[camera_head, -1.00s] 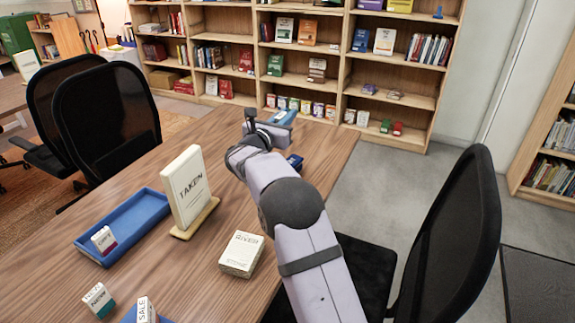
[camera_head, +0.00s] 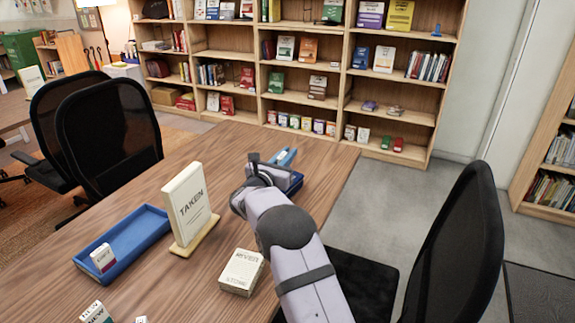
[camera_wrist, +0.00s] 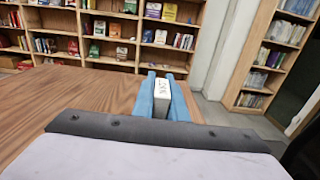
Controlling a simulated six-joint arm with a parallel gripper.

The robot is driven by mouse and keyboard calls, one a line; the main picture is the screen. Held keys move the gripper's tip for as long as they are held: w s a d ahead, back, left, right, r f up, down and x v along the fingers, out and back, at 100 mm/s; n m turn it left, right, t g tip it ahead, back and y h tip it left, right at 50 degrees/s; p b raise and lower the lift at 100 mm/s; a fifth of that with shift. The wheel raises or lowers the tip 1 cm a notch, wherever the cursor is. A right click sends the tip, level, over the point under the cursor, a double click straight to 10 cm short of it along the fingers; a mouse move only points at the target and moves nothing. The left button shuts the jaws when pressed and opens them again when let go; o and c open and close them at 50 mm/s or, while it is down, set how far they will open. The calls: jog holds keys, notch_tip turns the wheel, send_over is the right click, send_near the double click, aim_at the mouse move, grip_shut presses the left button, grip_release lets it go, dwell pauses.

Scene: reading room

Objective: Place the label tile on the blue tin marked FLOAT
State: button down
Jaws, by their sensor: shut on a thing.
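My gripper (camera_head: 285,157) is at the far right end of the wooden table, its blue fingers partly hidden by my wrist. In the wrist view my gripper (camera_wrist: 164,92) is shut on a white label tile (camera_wrist: 162,88) with dark lettering too small to read surely. The tile stands upright between the fingers. A dark blue object (camera_head: 296,183) shows partly behind my arm, close to my gripper. It may be the blue tin, but no FLOAT marking is readable. I cannot tell whether the tile touches anything below.
A blue tray (camera_head: 128,240) holds a small label tile (camera_head: 103,258). A TAKEN sign (camera_head: 190,204) and a RIVER book (camera_head: 241,271) stand and lie nearby. Another tile (camera_head: 95,313) is at the front. Black chairs flank the table; bookshelves stand beyond.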

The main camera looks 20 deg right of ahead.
jog(key=shift+f, duration=1.75)
jog(key=shift+f, duration=0.1)
jog(key=shift+f, duration=0.1)
jog(key=c, duration=1.8)
grip_release()
jog(key=shift+o, duration=0.2)
jog(key=shift+a+r, duration=0.1)
jog(key=shift+r, duration=0.15)
jog(key=v, duration=1.2)
jog(key=shift+b, duration=0.45)
